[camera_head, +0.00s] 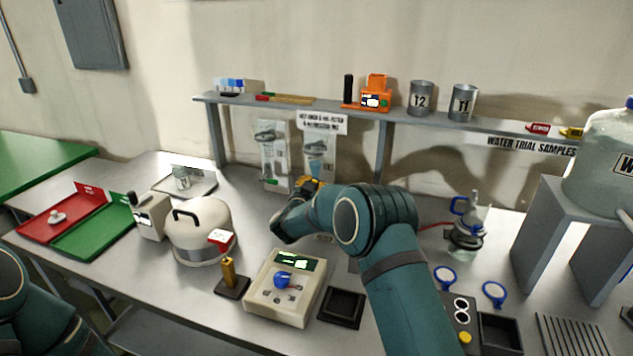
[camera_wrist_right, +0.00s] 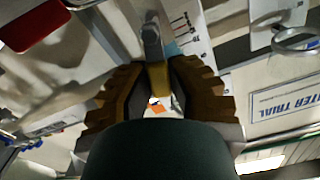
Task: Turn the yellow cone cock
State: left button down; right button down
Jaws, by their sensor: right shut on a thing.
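The yellow cone cock (camera_wrist_right: 158,80) shows in the right wrist view as a small yellow piece below a grey metal fitting (camera_wrist_right: 151,40). My right gripper (camera_wrist_right: 156,72) has its two brown ridged fingers on either side of it and is shut on it. In the head view my right gripper (camera_head: 308,185) is at the back of the bench, in front of the clear panels under the shelf. My arm and wrist hide most of the cock there. My left arm shows only at the lower left, and its gripper is out of view.
A white domed vessel (camera_head: 199,230) with a black handle and a scale-like device (camera_head: 285,285) stand left of my right arm. Glassware (camera_head: 466,235) and a grey stand (camera_head: 548,225) with a large bottle are to the right. A shelf (camera_head: 300,105) runs behind.

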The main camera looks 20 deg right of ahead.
jog(key=shift+w+a+r+n+p, duration=0.15)
jog(key=shift+n+p, duration=0.2)
jog(key=shift+n, duration=0.2)
jog(key=shift+w+a+r+n+p, duration=0.15)
jog(key=shift+n+p, duration=0.15)
jog(key=shift+n, duration=0.25)
jog(key=shift+f, duration=0.1)
jog(key=c, duration=0.9)
grip_release()
jog(key=shift+f, duration=0.1)
jog(key=v, duration=1.2)
